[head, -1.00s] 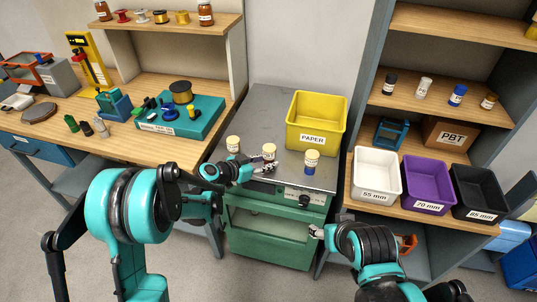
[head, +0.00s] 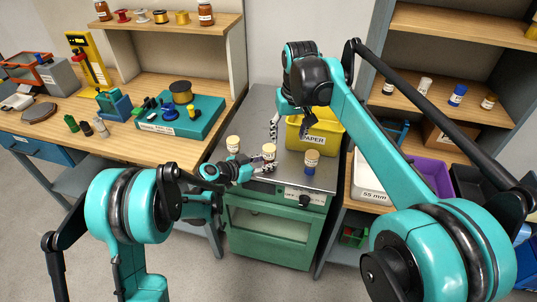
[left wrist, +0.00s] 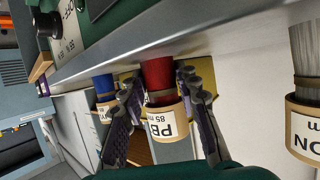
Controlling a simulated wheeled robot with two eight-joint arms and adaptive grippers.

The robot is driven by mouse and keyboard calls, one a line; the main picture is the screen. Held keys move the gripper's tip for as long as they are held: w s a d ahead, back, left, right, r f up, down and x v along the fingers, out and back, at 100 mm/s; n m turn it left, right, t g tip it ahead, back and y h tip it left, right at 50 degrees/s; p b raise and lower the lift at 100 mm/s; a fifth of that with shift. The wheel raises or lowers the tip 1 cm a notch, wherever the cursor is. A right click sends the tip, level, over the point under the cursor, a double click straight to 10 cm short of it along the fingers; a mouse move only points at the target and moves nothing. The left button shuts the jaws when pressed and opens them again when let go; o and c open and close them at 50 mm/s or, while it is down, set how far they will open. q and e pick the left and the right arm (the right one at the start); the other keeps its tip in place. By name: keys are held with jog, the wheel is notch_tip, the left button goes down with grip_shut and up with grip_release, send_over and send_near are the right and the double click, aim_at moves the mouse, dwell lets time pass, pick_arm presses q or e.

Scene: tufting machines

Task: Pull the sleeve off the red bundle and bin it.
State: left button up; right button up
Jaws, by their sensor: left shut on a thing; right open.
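The red bundle (left wrist: 158,75) stands upright on the green cabinet's grey top, with a tan sleeve (left wrist: 165,120) around its upper end. The sleeve's label partly reads "PB" and "85 mm". In the head view the sleeve (head: 269,151) shows as the middle one of three. My left gripper (head: 268,167) is shut on the red bundle below the sleeve; its fingers (left wrist: 158,88) flank the bundle in the left wrist view. My right gripper (head: 289,131) is open and empty, fingers pointing down above the middle bundle, in front of the yellow PAPER bin (head: 325,138).
A bundle (head: 233,145) stands to the left of the red one, and a blue bundle (head: 311,162) to the right, both sleeved. The white 55 mm bin (head: 368,187) and purple bin (head: 430,172) sit on the right shelf. My right arm hides part of the shelf.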

jog(key=g, duration=0.2)
send_over(269, 148)
notch_tip(269, 148, down, 4)
jog(key=shift+d+r+n, duration=0.15)
jog(key=shift+r+n, duration=0.1)
jog(key=shift+n, duration=0.05)
jog(key=shift+w+f, duration=0.1)
jog(key=shift+f, duration=4.5)
jog(key=c, duration=0.9)
